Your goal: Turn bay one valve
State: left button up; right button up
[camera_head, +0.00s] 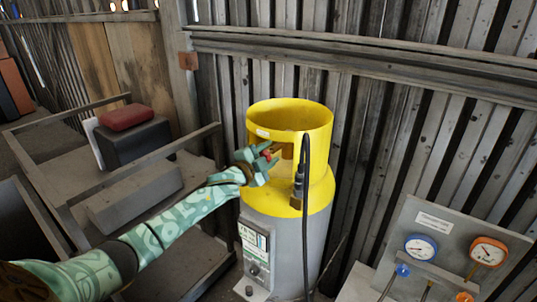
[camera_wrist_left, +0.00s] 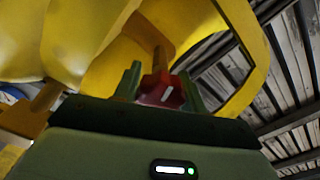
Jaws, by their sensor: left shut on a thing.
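A grey cylinder with a yellow top and collar (camera_head: 290,115) stands upright against the slatted wall. A small red valve knob (camera_head: 267,154) shows inside the collar's opening. My left gripper (camera_head: 268,160) reaches in from the left and is at the knob. In the left wrist view the red knob (camera_wrist_left: 162,91) sits between the two green fingers of my left gripper (camera_wrist_left: 160,85), which is shut on it. A brass-coloured stem rises behind the knob. My right gripper is in neither view.
A black hose (camera_head: 305,220) hangs down the cylinder's front. A gauge panel (camera_head: 455,240) with a blue and an orange dial stands at the right. A metal cart (camera_head: 65,215) at the left carries a dark box (camera_head: 133,143) with a red item on top.

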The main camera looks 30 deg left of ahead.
pick_arm(q)
jog(key=shift+f, duration=0.15)
jog(key=o, duration=1)
jog(key=shift+a, duration=0.1)
jog(key=shift+c, duration=0.2)
jog(key=s+a+b, duration=0.1)
jog(key=s+b, duration=0.2)
jog(key=s, duration=1.3)
jog(key=shift+s+a, duration=0.15)
jog(key=shift+s, duration=0.05)
